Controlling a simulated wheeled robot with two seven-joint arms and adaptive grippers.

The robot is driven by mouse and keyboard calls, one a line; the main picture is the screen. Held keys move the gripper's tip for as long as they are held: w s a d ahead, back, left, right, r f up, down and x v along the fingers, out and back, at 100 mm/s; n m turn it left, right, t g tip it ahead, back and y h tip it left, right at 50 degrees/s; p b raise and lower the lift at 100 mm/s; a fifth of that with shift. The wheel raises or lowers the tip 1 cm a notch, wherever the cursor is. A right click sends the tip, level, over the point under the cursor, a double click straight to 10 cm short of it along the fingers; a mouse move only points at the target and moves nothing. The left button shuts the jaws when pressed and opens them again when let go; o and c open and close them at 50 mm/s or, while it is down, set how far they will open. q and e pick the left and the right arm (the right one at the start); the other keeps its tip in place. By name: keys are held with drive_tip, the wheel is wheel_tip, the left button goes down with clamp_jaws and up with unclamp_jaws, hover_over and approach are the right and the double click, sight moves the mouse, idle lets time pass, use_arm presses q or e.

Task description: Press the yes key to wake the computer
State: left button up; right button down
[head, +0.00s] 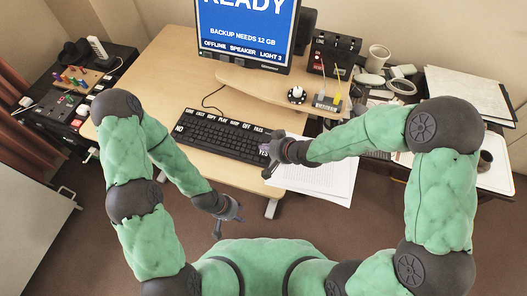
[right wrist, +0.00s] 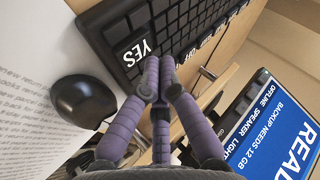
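The black keyboard (head: 215,133) lies on the wooden desk, with large white labels along its back row and NO at its left end. The YES key (right wrist: 137,53) is at the keyboard's end in the right wrist view; in the head view it is partly covered by my right gripper (head: 268,162). In the right wrist view my right gripper (right wrist: 159,70) has its purple fingertips together, empty, over the keys beside YES; contact cannot be told. The computer monitor (head: 246,30) is lit blue and reads READY, BACKUP NEEDS 12 GB. My left gripper (head: 230,212) hangs low, off the desk.
A black mouse (right wrist: 84,101) lies near the YES end of the keyboard, by printed papers (head: 318,180). A raised wooden shelf (head: 262,86) holds a small white-and-black item and a plug block. A mug (head: 377,57) and cables crowd the back right.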

sight(266, 154)
drive_tip(key=shift+r+p, duration=2.5)
drive_tip(key=shift+r, duration=0.05)
use_arm(q)
wheel_tip(266, 154, up, 5)
drive_tip(key=shift+r, duration=0.1)
use_arm(e)
drive_tip(key=shift+f, duration=0.1)
